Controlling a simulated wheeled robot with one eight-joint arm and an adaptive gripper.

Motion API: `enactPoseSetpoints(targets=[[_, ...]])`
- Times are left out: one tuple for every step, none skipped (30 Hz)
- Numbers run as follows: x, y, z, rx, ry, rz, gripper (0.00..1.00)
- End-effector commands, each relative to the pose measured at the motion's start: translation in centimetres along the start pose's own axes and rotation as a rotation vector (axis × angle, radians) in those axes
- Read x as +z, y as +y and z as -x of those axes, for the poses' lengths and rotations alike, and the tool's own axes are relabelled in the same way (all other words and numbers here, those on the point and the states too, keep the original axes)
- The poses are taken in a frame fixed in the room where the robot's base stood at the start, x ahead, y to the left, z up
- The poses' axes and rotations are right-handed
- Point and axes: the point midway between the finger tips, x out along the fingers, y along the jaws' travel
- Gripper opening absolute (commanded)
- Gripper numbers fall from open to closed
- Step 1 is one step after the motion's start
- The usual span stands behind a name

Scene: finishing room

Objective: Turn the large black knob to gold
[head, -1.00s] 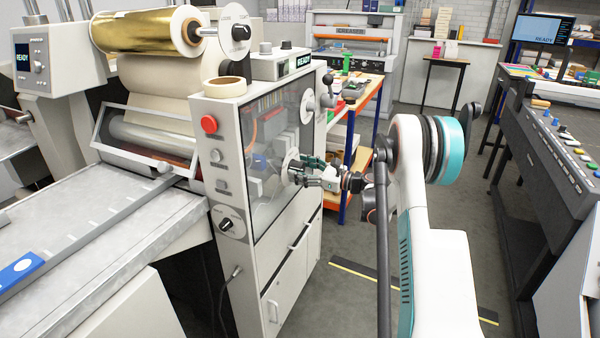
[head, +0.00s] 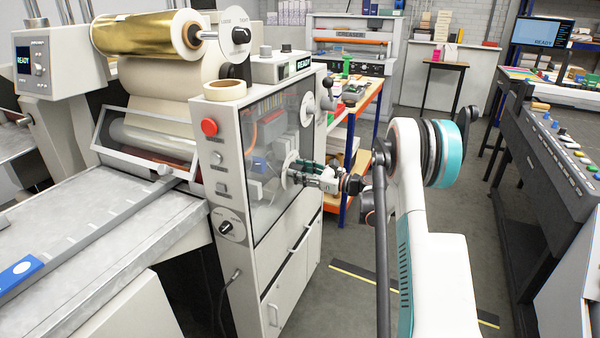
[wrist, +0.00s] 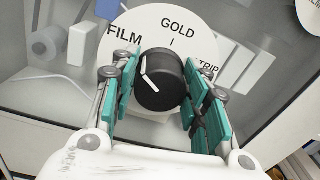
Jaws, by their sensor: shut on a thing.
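The large black knob (wrist: 160,86) sits on a round white dial (wrist: 145,22) marked FILM, GOLD and STRIP in the wrist view. Its white line points up and left, on the FILM side of the GOLD mark. My gripper (wrist: 160,95) is shut on the knob, with one teal-padded finger on its left side and one on its right. In the head view my gripper (head: 305,174) reaches the dial (head: 291,170) on the machine's clear side panel from the right. The knob is hidden there by the fingers.
Another dial (head: 307,109) sits above on the same panel, with a dark lever (head: 327,92) near it. The machine's front has a red button (head: 209,127) and a small black selector (head: 228,228). An orange-edged workbench (head: 362,112) stands behind.

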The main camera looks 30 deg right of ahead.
Motion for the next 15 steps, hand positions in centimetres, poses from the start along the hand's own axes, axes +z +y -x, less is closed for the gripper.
enactPoseSetpoints(targets=[[0.0, 0.01, -0.01, 0.001, 0.001, -0.019, 0.18], [0.0, 0.0, -0.01, 0.001, 0.001, -0.034, 0.18], [0.0, -0.01, -0.01, 0.001, 0.002, -0.056, 0.18], [0.0, -0.02, -0.01, 0.001, 0.003, -0.075, 0.18], [0.0, -0.03, -0.01, 0.001, 0.003, -0.095, 0.18], [0.01, -0.04, -0.01, 0.002, 0.004, -0.124, 0.18], [0.01, -0.05, -0.01, 0.002, 0.005, -0.148, 0.18], [0.01, -0.06, -0.01, 0.002, 0.006, -0.174, 0.18], [0.01, -0.08, -0.01, 0.002, 0.007, -0.208, 0.18], [0.01, -0.08, -0.01, 0.002, 0.008, -0.236, 0.18], [0.01, -0.1, -0.01, 0.003, 0.009, -0.264, 0.18], [0.01, -0.11, -0.01, 0.003, 0.01, -0.301, 0.18], [0.01, -0.12, -0.01, 0.003, 0.011, -0.33, 0.18], [0.01, -0.14, -0.01, 0.003, 0.012, -0.359, 0.18], [0.01, -0.15, -0.01, 0.004, 0.014, -0.397, 0.18]])
